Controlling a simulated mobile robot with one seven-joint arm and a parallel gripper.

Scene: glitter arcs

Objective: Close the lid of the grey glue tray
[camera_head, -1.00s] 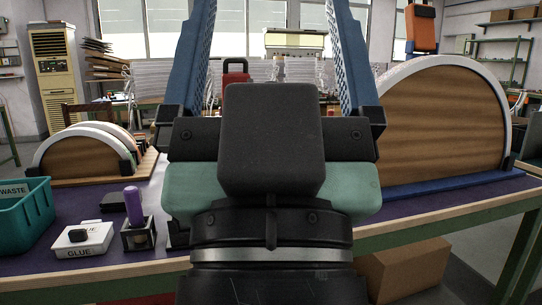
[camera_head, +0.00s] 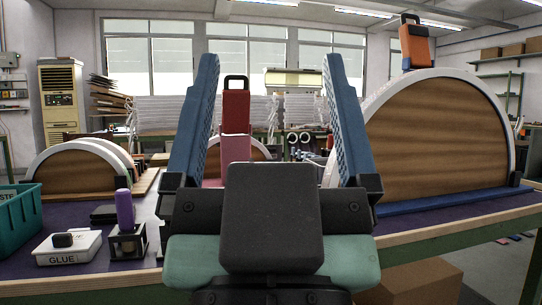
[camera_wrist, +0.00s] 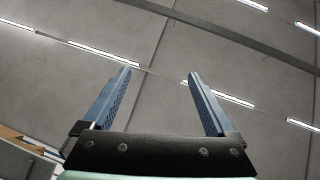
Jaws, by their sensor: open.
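A white box marked GLUE (camera_head: 68,259) sits at the front left of the purple-topped bench, with a small dark knob or block (camera_head: 62,240) on top. It looks white rather than grey, and I cannot tell how its lid stands. No clearly grey glue tray shows; my arm hides part of the bench. My gripper (camera_head: 271,62) is open and empty, its blue fingers pointing up, to the right of the GLUE box and apart from it. In the wrist view my gripper (camera_wrist: 159,74) has only ceiling between its fingers.
A purple-handled tool (camera_head: 125,210) stands in a holder right of the GLUE box. A teal bin (camera_head: 18,225) is at far left. A large wooden arc (camera_head: 440,130) with an orange item (camera_head: 416,46) on top stands right. A red handled item (camera_head: 236,110) stands behind my gripper.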

